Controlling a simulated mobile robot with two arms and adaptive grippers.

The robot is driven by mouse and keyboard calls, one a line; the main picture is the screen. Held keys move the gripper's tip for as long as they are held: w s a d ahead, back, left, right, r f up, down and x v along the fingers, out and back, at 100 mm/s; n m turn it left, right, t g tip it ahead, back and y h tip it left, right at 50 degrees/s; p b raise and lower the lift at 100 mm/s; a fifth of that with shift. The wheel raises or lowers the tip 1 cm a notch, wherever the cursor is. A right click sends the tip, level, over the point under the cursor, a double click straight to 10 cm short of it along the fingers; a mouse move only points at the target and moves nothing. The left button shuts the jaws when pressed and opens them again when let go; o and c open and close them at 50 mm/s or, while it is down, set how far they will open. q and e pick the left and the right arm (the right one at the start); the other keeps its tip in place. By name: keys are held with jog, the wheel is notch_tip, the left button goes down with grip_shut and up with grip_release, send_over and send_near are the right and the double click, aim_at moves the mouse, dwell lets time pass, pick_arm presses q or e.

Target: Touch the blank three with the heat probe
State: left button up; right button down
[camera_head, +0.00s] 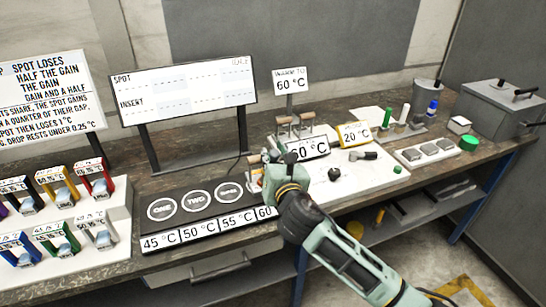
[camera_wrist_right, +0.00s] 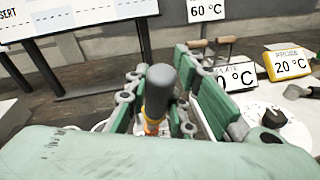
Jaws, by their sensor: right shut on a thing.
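My right gripper (camera_head: 268,174) is at the right end of a black plate (camera_head: 194,228) with round marks reading ONE, TWO and a third, likely three (camera_head: 229,194). In the right wrist view the gripper (camera_wrist_right: 160,92) is shut on a dark grey rounded handle with an orange lower part, likely the heat probe (camera_wrist_right: 158,96). Its tip is hidden, and I cannot tell whether it touches anything. No separate piece clearly shows on the third mark. A yellow probe display (camera_head: 354,134) reads 20 °C. My left gripper is not in view.
A white block with coloured stands (camera_head: 99,186) is at the left. A spot and insert board (camera_head: 182,92) stands behind the plate. To the right are a plate display (camera_head: 308,149), a white slab (camera_head: 364,178), a tray with grey squares (camera_head: 401,153) and a grey box (camera_head: 497,112).

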jog(key=shift+f+b, duration=0.3)
jog(key=shift+f, duration=0.25)
dwell(1.0)
jog(key=shift+r, duration=0.1)
notch_tip(320, 180, up, 7)
jog(key=p, duration=0.8)
dwell(0.5)
